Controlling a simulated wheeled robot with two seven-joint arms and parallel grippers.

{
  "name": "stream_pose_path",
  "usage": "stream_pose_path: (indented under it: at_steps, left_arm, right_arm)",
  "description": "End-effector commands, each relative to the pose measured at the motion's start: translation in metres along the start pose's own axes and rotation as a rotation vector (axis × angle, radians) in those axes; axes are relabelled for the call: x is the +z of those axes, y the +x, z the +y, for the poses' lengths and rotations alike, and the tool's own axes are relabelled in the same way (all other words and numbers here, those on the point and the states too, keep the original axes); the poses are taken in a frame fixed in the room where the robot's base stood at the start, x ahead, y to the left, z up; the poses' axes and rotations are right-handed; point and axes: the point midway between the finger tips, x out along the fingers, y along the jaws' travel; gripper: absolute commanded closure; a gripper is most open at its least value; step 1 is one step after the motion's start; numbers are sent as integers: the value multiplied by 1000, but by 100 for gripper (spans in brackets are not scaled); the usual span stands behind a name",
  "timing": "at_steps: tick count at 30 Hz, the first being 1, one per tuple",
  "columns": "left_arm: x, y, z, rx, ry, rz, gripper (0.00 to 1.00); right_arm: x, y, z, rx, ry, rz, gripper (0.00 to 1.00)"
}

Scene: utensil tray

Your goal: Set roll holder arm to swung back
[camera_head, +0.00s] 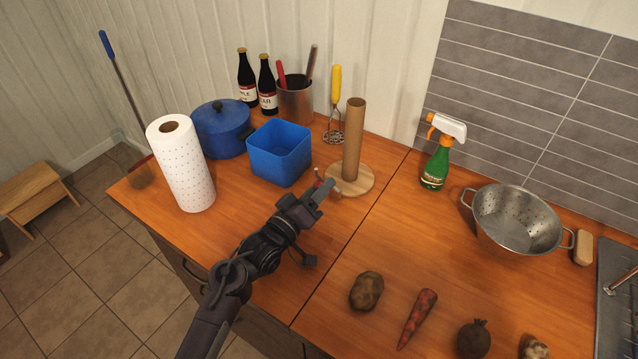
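The roll holder has a round wooden base (362,184) and stands on the counter right of the blue bin. A bare brown cardboard tube (353,140) stands upright on it. A small reddish piece, perhaps the holder's arm (318,175), shows at the base's left edge, partly hidden by my gripper. My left gripper (322,194) is just in front of and left of the base. Whether it touches the reddish piece and how far its fingers are apart cannot be told. My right gripper is not in view.
A paper towel roll (183,170), blue pot (221,130) and blue bin (279,154) stand left. A spray bottle (437,160) and colander (515,220) stand right. Vegetables (417,318) lie in front. The counter (400,235) right of the gripper is clear.

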Motion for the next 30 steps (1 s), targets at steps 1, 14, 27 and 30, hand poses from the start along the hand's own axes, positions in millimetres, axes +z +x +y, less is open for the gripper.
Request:
stream_pose_path:
  at_steps: [1,14,27,30]
  left_arm:
    - [0,0,1,2,1,1,58]
    - [-13,4,11,10,9,13,57]
    - [-85,14,83,12,10,15,57]
    - [-102,17,100,12,10,14,57]
  right_arm:
    - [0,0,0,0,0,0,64]
    - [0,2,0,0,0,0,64]
    - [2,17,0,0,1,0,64]
    - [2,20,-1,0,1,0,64]
